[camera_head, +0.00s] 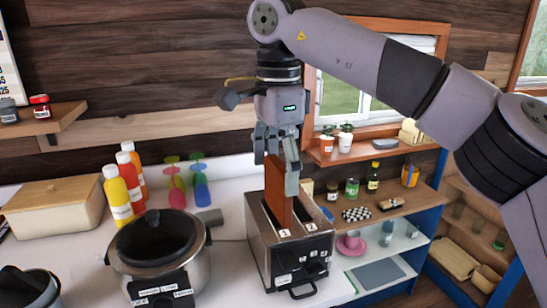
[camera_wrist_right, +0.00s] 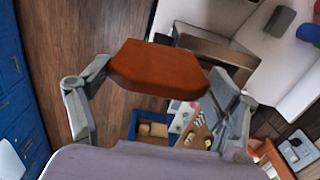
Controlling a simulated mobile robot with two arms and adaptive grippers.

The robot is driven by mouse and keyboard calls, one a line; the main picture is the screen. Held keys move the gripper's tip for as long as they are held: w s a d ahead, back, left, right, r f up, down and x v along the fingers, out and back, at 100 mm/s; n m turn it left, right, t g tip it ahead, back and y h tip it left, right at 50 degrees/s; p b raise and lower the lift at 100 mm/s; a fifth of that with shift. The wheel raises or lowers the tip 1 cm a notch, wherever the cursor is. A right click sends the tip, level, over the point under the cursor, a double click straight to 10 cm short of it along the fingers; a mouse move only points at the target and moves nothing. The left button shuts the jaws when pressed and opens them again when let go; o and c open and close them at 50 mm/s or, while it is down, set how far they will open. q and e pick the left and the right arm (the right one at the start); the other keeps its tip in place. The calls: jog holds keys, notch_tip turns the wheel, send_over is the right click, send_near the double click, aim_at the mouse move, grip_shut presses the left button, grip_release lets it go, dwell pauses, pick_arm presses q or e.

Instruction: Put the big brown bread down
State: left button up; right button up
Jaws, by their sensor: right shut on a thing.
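The big brown bread (camera_head: 277,195) is a flat reddish-brown slice, held upright by my right gripper (camera_head: 277,160). The gripper points down over the silver toaster (camera_head: 262,241) and is shut on the upper part of the bread. The bread's lower end is at the toaster's top, by a slot; I cannot tell how far it is inside. In the right wrist view the bread (camera_wrist_right: 158,68) lies between the two grey fingertips (camera_wrist_right: 160,82), its broad end showing. My left gripper is not in view.
A slow cooker (camera_head: 158,248) stands close left of the toaster. Sauce bottles (camera_head: 122,190), coloured utensils (camera_head: 188,178) and a bread box (camera_head: 50,210) stand behind on the white counter. Shelves (camera_head: 385,205) with jars and cups are at the right, below the window.

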jog(key=s+d+f+n, duration=0.4)
jog(key=s+d+f, duration=0.1)
jog(key=f, duration=0.9)
jog(key=s+d+f+n, duration=0.5)
jog(key=s+d+f, duration=0.1)
jog(key=f, duration=0.9)
jog(key=s+d+f+n, duration=0.5)
jog(key=s+f, duration=0.3)
jog(key=f, duration=0.6)
jog(key=shift+d+f, duration=0.35)
jog(key=shift+d, duration=0.25)
